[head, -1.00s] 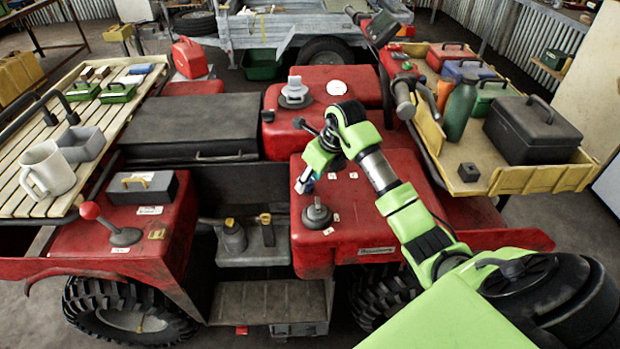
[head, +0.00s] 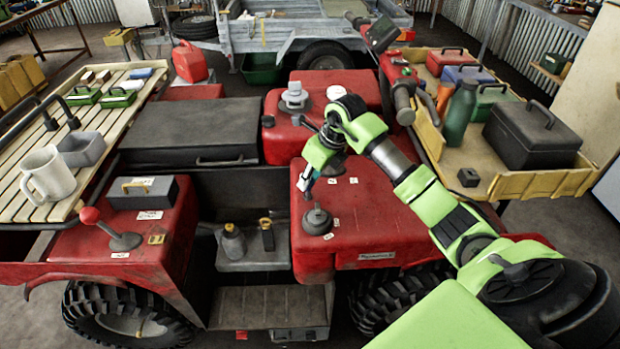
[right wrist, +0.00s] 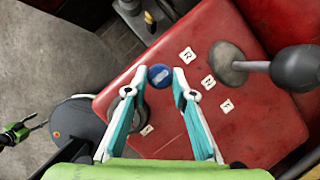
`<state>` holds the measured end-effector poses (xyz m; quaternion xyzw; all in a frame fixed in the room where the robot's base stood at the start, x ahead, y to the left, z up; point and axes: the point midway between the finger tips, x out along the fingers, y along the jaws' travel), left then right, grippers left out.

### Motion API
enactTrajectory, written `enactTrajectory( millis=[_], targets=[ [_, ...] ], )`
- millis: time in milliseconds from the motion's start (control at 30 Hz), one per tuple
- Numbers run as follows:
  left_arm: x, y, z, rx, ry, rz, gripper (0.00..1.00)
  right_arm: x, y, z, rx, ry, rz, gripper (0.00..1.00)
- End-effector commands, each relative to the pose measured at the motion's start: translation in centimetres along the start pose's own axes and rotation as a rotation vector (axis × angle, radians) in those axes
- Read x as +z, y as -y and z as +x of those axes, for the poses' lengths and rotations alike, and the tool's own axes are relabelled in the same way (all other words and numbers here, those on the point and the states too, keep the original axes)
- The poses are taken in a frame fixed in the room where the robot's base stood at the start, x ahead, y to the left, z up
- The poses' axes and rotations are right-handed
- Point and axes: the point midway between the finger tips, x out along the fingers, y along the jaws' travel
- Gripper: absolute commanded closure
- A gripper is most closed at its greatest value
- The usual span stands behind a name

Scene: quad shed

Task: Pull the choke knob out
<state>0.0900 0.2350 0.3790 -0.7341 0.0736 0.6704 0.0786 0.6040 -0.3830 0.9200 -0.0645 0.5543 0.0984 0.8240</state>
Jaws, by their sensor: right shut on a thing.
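The choke knob is a small round blue knob (right wrist: 160,76) with a pale mark, at the edge of the red bodywork (right wrist: 215,120) in the right wrist view. My right gripper (right wrist: 164,75), with white and teal fingers, is shut on it, one fingertip on each side. In the head view my right gripper (head: 307,188) reaches down over the inner edge of the red right-hand body panel (head: 385,215). The knob is hidden or too small to make out there.
A black-knobbed lever (right wrist: 295,68) with R, N and F labels stands close to the gripper. In the head view a dark lever (head: 317,218) rises just below it. An open footwell (head: 265,305) lies left of the panel. A loaded yellow rack (head: 545,181) stands at right.

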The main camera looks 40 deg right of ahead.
Motion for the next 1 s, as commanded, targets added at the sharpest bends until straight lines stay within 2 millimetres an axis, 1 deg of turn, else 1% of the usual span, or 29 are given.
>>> enactTrajectory(
  millis=[33,67,100,133,433,567,667,1000],
  targets=[
    [0.0,0.0,-0.1,0.000,0.000,0.000,0.50,0.5,0.2,-0.4,-0.004,0.013,0.002,1.00],
    [0.0,0.0,-0.1,0.000,0.000,0.000,0.50,0.5,0.2,-0.4,-0.004,0.014,0.002,1.00],
    [0.0,0.0,-0.1,0.000,0.000,0.000,0.50,0.5,0.2,-0.4,-0.004,0.014,0.002,0.66],
    [0.0,0.0,-0.1,0.000,0.000,0.000,0.50,0.5,0.2,-0.4,-0.004,0.014,0.001,0.59],
    [0.1,0.0,0.0,0.000,0.001,-0.001,0.50,0.2,0.1,-0.2,-0.002,0.007,0.001,0.59],
    [0.2,0.1,0.0,-0.001,0.001,-0.001,0.50,0.2,0.1,-0.8,-0.003,0.008,0.000,0.59],
    [0.1,0.1,0.0,-0.001,0.001,-0.001,0.50,0.3,0.2,-2.2,-0.006,0.009,-0.001,0.59],
    [0.0,0.0,0.0,0.000,0.000,-0.001,0.50,0.3,0.2,-9.3,-0.007,0.011,-0.001,0.59]
  ],
)
